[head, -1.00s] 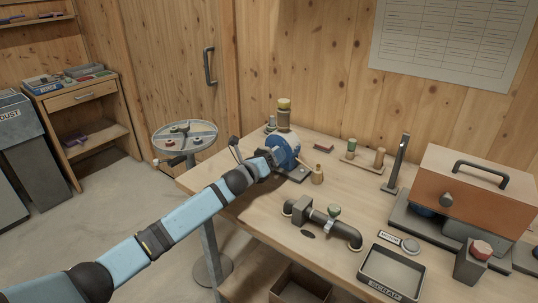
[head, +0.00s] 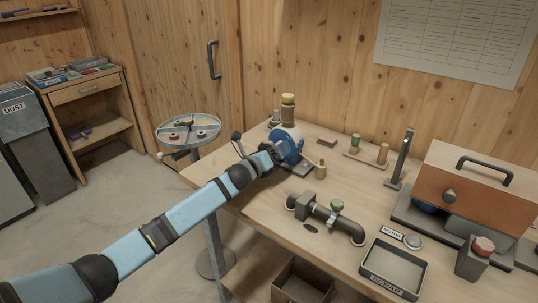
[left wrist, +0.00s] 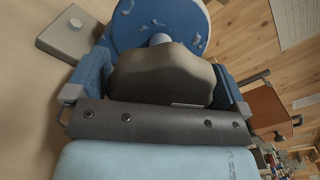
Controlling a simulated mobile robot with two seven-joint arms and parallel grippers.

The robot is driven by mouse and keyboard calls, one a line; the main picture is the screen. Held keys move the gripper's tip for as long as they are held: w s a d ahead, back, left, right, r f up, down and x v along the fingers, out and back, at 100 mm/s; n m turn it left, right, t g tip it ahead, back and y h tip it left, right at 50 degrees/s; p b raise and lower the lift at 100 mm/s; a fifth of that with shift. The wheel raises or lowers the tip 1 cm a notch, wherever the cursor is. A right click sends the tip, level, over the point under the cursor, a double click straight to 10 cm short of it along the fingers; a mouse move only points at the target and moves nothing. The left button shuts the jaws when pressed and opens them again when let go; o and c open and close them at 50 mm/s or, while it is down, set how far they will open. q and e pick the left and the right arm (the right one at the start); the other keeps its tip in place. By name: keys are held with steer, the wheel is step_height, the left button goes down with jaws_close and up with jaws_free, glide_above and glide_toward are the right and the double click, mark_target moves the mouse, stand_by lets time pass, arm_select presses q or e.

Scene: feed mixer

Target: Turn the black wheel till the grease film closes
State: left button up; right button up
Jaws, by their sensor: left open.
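My left gripper (head: 272,152) is open at the machine's near left side. In the left wrist view a dark rounded piece (left wrist: 163,76) lies between the blue side parts; I cannot tell whether it is the black wheel or part of my gripper, or whether anything touches. My right gripper is not in view.
A round divided tray (head: 188,132) stands left of the bench.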

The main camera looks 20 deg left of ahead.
arm_select(q)
steer(key=v, duration=1.3)
steer(key=shift+s+a, duration=0.1)
steer(key=shift+s, duration=0.3)
